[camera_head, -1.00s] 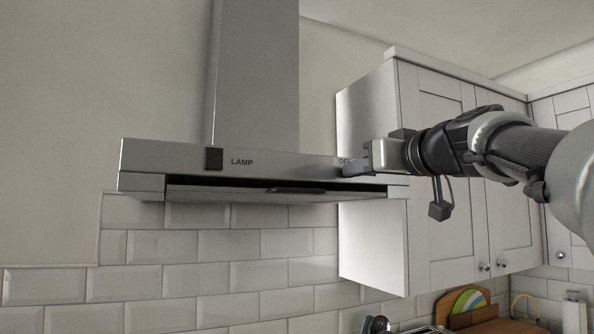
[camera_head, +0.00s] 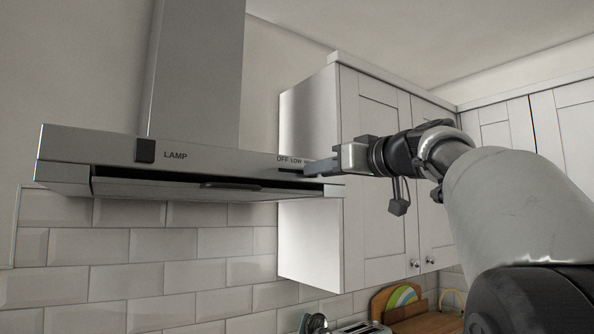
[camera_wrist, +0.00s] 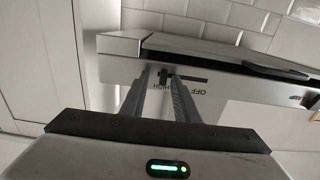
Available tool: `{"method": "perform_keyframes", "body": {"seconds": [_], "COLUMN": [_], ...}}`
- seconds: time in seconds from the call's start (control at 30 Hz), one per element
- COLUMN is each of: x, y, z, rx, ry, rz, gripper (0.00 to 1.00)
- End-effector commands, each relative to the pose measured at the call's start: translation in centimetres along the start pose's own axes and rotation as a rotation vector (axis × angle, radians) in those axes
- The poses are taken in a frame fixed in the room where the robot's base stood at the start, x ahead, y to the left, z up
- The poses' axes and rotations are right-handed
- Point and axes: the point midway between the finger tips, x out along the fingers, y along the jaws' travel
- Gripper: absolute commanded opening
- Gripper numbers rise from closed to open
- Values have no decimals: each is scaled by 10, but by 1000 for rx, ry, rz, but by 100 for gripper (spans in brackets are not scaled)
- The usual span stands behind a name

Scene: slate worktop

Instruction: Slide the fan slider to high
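The fan slider's slot (camera_head: 291,170) is on the right part of the range hood's front strip (camera_head: 110,149), under the labels OFF and LOW. My gripper (camera_head: 318,168) is at the right end of this slot and covers the label there. A small dark slider knob (camera_wrist: 164,76) shows at the HIGH end. My gripper's fingers (camera_wrist: 159,84) are apart, one on each side of the knob. I cannot tell whether they touch it.
The LAMP button (camera_head: 145,150) is on the left of the hood strip. A white wall cupboard (camera_head: 310,180) stands close behind my gripper on the right. The tiled wall (camera_head: 165,285) is below the hood.

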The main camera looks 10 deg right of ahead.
Motion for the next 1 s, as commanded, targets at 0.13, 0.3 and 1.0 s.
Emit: {"method": "perform_keyframes", "body": {"seconds": [0.13, 0.3, 1.0], "x": [-2, -20, -165], "y": [0, 0, 0], "z": [0, 1, 0], "rx": [0, -1, -1], "ry": [0, 2, 1], "rz": [-1, 0, 0], "gripper": [28, 28, 28]}}
